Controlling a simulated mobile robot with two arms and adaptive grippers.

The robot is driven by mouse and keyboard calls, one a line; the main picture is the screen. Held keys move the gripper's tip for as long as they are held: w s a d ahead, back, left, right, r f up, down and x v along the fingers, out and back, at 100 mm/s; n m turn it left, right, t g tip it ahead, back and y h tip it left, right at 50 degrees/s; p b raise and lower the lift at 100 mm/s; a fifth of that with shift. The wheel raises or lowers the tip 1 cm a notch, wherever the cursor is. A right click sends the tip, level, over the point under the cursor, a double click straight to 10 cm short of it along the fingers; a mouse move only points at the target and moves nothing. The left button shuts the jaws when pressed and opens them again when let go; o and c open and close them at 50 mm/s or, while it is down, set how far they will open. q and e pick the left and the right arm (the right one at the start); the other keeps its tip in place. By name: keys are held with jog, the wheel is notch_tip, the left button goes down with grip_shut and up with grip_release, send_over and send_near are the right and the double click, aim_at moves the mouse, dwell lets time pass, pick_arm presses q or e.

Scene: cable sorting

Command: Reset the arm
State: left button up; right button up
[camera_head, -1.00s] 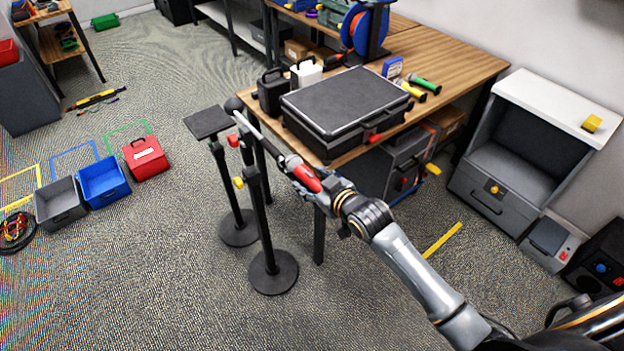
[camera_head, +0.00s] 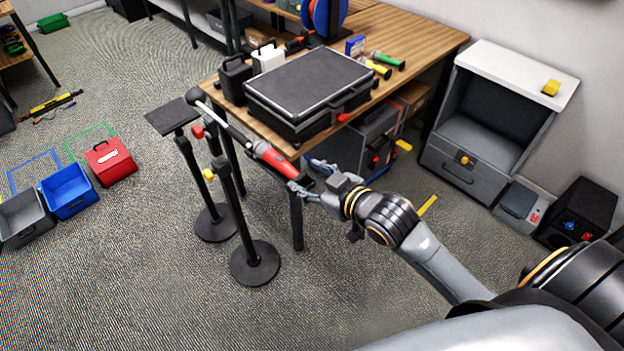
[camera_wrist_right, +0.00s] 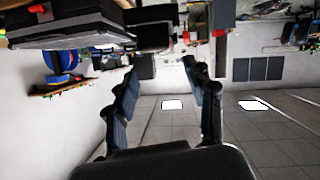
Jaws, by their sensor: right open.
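My right gripper (camera_head: 306,177) is open beside the front of the wooden workbench. Its two spread fingers also show in the right wrist view (camera_wrist_right: 160,70), with no object held between them. My left gripper is not in view.
The workbench (camera_head: 415,45) carries a black case (camera_head: 308,85), bottles and a cable reel. Grey, blue (camera_head: 67,190) and red (camera_head: 110,162) bins sit on the floor at left. A grey cabinet (camera_head: 490,150) stands at right. The front floor is clear.

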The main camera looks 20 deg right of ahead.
jog(key=shift+s+d+r, duration=0.1)
jog(key=shift+s+r, duration=0.05)
jog(key=shift+s, duration=0.2)
dwell(0.3)
jog(key=s+f+m+g+h, duration=0.2)
jog(key=s+f+g, duration=0.4)
jog(key=s, duration=0.5)
jog(key=s+f+m+g+h, duration=0.1)
jog(key=s+f+g, duration=0.3)
jog(key=s+f, duration=0.55)
notch_tip(320, 180, down, 25)
jog(key=s+g+b, duration=0.1)
jog(key=s+b, duration=0.1)
jog(key=s, duration=0.1)
jog(key=s+d+f+g+b, duration=0.1)
jog(key=s+d+f, duration=0.2)
jog(key=s+f, duration=1.3)
notch_tip(320, 180, down, 2)
jog(key=shift+s+d+f+h+b, duration=0.1)
jog(key=shift+s+d+h+b, duration=0.1)
jog(key=shift+s+h+b, duration=0.1)
